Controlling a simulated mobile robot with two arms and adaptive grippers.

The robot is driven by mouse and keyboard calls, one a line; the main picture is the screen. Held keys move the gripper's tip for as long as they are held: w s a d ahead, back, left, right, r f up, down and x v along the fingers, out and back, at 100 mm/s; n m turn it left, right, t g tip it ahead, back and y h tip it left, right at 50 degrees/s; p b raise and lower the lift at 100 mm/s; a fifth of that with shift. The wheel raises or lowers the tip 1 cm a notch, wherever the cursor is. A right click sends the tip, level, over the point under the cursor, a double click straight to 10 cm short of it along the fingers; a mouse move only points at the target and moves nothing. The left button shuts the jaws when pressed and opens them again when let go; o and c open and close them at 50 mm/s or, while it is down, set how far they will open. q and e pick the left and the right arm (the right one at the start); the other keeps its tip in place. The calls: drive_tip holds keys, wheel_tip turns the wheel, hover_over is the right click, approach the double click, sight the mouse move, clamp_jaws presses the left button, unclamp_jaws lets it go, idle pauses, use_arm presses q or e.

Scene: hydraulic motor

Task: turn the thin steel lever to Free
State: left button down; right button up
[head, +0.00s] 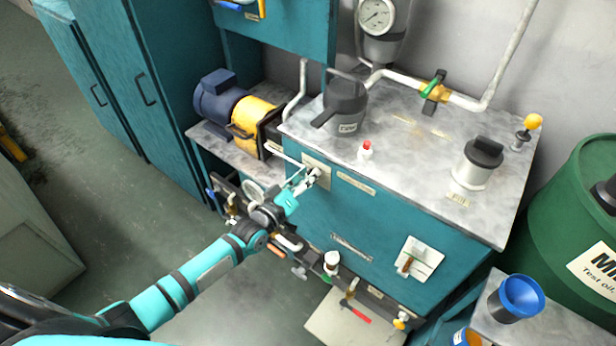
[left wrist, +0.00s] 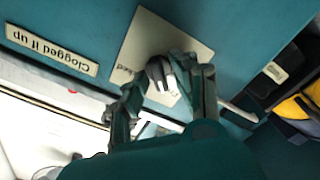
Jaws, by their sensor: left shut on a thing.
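The thin steel lever (left wrist: 157,73) sits on a pale plate (left wrist: 150,38) on the teal cabinet front. In the head view the plate (head: 322,168) is at the cabinet's upper left corner. My left gripper (head: 308,181) reaches it from the front left. In the left wrist view my left gripper (left wrist: 170,80) has its fingers on both sides of the lever, shut on it. The fingers hide much of the lever. The plate's lettering is partly covered and ends in "ked"; I cannot read the word Free. My right gripper is not in view.
A label reading "Clogged if up" (left wrist: 50,48) is beside the plate. A second plate (head: 424,253) with a handle is lower right on the cabinet. A rail with several fittings (head: 330,262) runs below. A dark can (head: 343,103) and a red-capped bottle (head: 366,151) stand on top.

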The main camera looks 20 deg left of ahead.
use_arm(q)
drive_tip(key=c, duration=1.3)
unclamp_jaws()
drive_tip(key=shift+c, duration=0.2)
drive_tip(key=v, duration=1.2)
